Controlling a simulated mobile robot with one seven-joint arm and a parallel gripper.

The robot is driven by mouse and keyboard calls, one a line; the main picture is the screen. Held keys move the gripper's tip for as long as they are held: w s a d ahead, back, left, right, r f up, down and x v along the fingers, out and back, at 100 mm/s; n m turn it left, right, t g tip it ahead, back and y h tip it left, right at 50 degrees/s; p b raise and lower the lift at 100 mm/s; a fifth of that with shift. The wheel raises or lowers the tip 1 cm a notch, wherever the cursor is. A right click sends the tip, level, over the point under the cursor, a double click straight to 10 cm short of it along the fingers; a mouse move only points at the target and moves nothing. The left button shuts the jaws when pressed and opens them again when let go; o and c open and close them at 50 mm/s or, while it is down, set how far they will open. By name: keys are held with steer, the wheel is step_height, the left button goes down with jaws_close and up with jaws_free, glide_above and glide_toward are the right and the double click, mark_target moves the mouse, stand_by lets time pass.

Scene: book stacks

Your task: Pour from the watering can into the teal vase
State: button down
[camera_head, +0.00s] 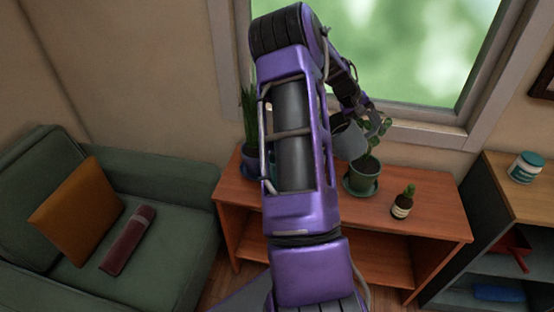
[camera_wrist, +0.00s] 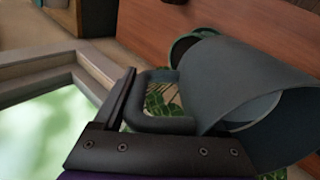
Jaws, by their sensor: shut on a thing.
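My gripper (camera_head: 368,108) is shut on the handle of the grey watering can (camera_head: 347,141), in front of the window. In the wrist view the can's body (camera_wrist: 235,85) fills the right side, its handle is at my gripper (camera_wrist: 165,125), and it looks tilted. The can hangs just above and left of a dark teal-green pot (camera_head: 362,179) with a leafy plant, which stands in a saucer on the wooden shelf. I see no water. The can's spout is not clear in either view.
A green sofa (camera_head: 170,255) stands left. A side cabinet with a jar (camera_head: 525,167) stands right.

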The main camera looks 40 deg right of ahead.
stand_by(0.4)
steer(key=shift+t+y, duration=0.3)
steer(key=shift+t, duration=0.1)
steer(key=r, duration=0.1)
steer(key=d+r+p, duration=0.1)
steer(key=s+r, duration=0.1)
steer(key=shift+d+r+p, duration=0.3)
steer(key=shift+s+d+f+t+y, duration=0.4)
steer(key=shift+s+d+t+y, duration=0.2)
steer(key=shift+y, duration=0.3)
steer(key=shift+s+d+t+y, duration=0.25)
steer(key=shift+d+t+y, duration=0.3)
steer(key=shift+y, duration=0.2)
steer(key=shift+s+d+t+y, duration=0.25)
steer(key=shift+d+t+y, duration=0.15)
steer(key=shift+t+y, duration=0.25)
step_height(320, 180, up, 5)
steer(key=shift+r, duration=0.1)
